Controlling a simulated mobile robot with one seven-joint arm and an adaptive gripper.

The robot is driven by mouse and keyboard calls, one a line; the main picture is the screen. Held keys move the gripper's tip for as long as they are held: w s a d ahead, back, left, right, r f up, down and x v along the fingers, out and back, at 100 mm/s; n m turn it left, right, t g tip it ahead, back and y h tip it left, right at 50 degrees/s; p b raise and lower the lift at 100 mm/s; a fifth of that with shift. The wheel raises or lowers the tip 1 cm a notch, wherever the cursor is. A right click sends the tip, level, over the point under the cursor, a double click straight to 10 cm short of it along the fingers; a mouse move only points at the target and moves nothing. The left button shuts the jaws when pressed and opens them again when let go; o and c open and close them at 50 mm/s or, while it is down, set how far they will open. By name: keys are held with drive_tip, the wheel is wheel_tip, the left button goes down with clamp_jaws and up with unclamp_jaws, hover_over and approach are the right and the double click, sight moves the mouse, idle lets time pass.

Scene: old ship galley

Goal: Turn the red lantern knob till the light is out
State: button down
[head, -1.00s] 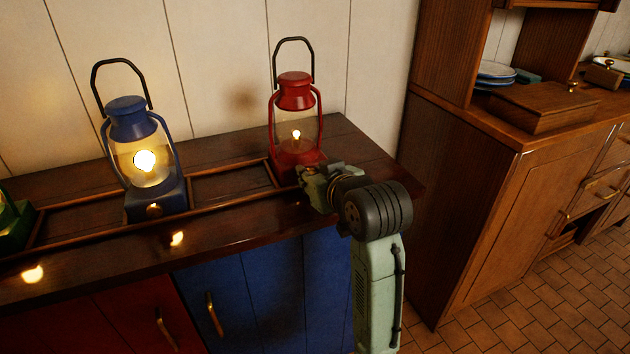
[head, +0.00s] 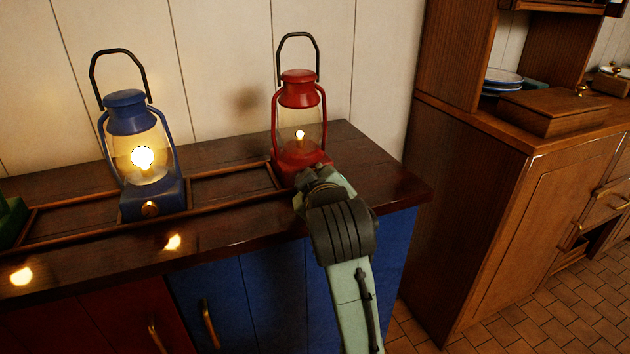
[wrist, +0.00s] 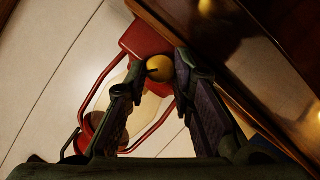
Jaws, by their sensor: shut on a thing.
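The red lantern (head: 297,97) stands upright at the right end of the dark wooden counter, its small flame lit behind the glass. Its round brass knob (wrist: 159,69) shows on the red base in the wrist view, with a dark mark on its face. My gripper (wrist: 160,74) has one finger on each side of the knob and is shut on it. In the head view, my gripper (head: 316,179) is at the front of the lantern's base and hides the knob.
A blue lantern (head: 131,114), brightly lit, stands to the left, and part of a green one (head: 11,221) shows at the left edge. Low wooden rails (head: 233,172) divide the counter top. A brown cabinet (head: 485,220) stands to the right.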

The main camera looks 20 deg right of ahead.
idle(0.4)
drive_tip(key=c, duration=1.7)
unclamp_jaws()
drive_tip(key=shift+o, duration=0.2)
drive_tip(key=shift+r, duration=0.1)
wheel_tip(320, 180, up, 10)
drive_tip(key=shift+f, duration=0.1)
